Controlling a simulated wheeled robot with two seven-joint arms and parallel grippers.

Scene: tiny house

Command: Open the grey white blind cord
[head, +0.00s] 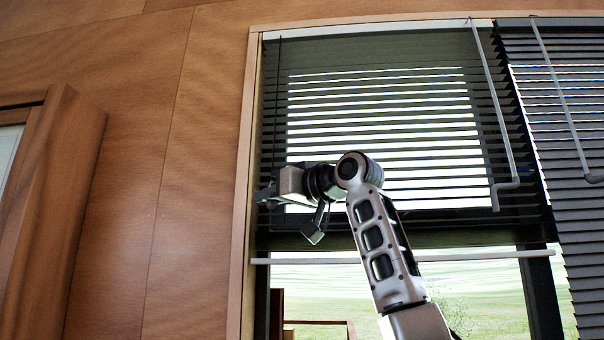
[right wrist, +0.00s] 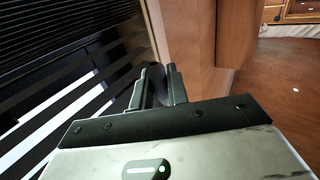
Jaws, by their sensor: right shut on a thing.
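A grey window blind (head: 380,105) hangs in the wooden frame in the head view, its slats tilted so that light shows between them. Its white bottom rail (head: 480,257) is part-way down the window. A thin dark cord (head: 279,100) hangs along the blind's left side, down towards my right gripper (head: 264,197). That gripper is at the blind's lower left edge and is shut on the cord. In the right wrist view its fingers (right wrist: 161,88) are close together beside the slats; the thin cord between them is hard to make out. My left gripper is out of view.
A grey wand with a bent handle (head: 496,115) hangs at the blind's right side. A second, lowered blind (head: 570,150) with its own wand (head: 562,95) is farther right. A wooden wall (head: 200,150) and a protruding wooden frame (head: 60,200) are on the left.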

